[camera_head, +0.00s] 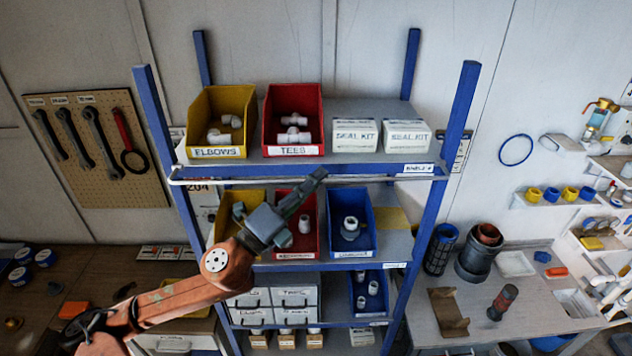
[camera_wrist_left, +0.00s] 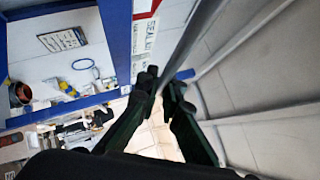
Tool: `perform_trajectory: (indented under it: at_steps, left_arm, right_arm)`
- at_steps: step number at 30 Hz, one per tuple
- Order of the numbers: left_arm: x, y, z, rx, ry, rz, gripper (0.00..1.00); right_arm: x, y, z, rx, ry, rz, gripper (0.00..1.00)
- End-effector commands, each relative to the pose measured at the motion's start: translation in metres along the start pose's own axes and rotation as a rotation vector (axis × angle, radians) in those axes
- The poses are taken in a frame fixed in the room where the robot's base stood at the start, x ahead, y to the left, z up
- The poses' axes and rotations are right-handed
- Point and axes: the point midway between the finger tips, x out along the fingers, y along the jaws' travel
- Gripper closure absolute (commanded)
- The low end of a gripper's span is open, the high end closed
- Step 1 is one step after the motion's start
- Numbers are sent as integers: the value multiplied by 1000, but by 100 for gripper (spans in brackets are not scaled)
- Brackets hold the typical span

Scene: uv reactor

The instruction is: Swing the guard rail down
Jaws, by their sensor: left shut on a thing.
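The guard rail (camera_head: 225,182) is a thin white bar running across the front of the blue shelf rack, along the lower edge of the top shelf (camera_head: 352,170). Its left end bends round beside the left post. My left gripper (camera_head: 318,176) reaches up from the lower left, with its fingertips at the middle of the rail. In the left wrist view the fingers (camera_wrist_left: 164,84) are closed around the rail (camera_wrist_left: 196,38), which runs away upward between them. The exact contact is partly hidden by the fingers. My right gripper does not show.
The top shelf holds a yellow elbows bin (camera_head: 217,152), a red tees bin (camera_head: 293,151) and two white seal kit boxes (camera_head: 354,135). More bins stand below, including a blue one (camera_head: 352,252). A workbench (camera_head: 530,310) with pipe parts is at right; a tool board (camera_head: 85,150) hangs at left.

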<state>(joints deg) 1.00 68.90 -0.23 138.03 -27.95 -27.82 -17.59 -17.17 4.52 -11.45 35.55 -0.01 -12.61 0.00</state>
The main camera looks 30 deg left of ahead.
Motion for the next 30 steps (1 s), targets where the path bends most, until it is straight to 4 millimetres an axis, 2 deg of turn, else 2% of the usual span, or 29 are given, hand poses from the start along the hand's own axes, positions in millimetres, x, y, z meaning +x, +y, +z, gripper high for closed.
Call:
perform_trajectory:
  at_steps: [13,29,30]
  left_arm:
    - [5,-11,6,-123,0,122,100]
    - [6,-11,7,-140,-2,138,100]
    - [6,-11,7,-140,-2,138,93]
  right_arm:
    - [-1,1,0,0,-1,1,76]
    - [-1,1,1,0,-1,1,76]
    - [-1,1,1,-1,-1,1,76]
